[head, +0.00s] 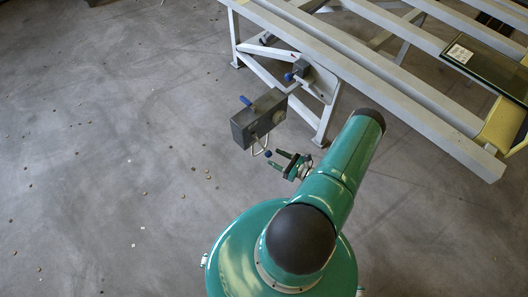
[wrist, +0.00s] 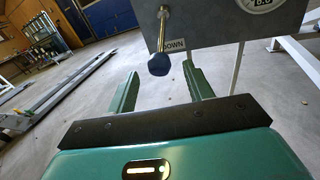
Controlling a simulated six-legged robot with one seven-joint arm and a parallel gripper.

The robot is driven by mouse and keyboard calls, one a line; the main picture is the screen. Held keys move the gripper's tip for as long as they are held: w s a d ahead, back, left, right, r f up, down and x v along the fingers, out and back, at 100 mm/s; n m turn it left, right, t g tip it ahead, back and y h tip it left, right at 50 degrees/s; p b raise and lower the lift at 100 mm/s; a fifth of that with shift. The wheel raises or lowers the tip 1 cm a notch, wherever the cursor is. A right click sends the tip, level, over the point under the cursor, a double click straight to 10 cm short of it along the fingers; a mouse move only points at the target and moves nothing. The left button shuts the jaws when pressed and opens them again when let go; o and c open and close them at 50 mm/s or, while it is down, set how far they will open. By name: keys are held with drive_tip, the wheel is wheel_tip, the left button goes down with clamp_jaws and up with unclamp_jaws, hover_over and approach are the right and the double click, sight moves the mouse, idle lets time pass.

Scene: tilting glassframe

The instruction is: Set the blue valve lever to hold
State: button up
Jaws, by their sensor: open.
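The blue valve lever is a metal rod with a dark blue ball knob (wrist: 158,64), hanging down from the front of a grey valve box (wrist: 225,22) in the wrist view. A "DOWN" label (wrist: 174,45) sits just right of the rod. In the head view, the knob (head: 267,153) shows below the dark box (head: 255,122). My gripper (head: 278,159) is open and empty, close to the knob. In the wrist view, the knob appears between the fingertips of my gripper (wrist: 159,80), apparently just ahead of them. Any "hold" mark is out of view.
A round gauge (wrist: 262,3) is on the box. A blue handle (head: 245,100) stands at the box's upper left. Another blue-handled unit (head: 298,70) is on the pale steel frame (head: 345,55) behind. The floor at left is open, with small scattered bits.

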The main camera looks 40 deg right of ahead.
drive_tip(key=x, duration=0.6)
drive_tip(key=shift+w, duration=0.35)
drive_tip(key=shift+a, duration=0.1)
clamp_jaws()
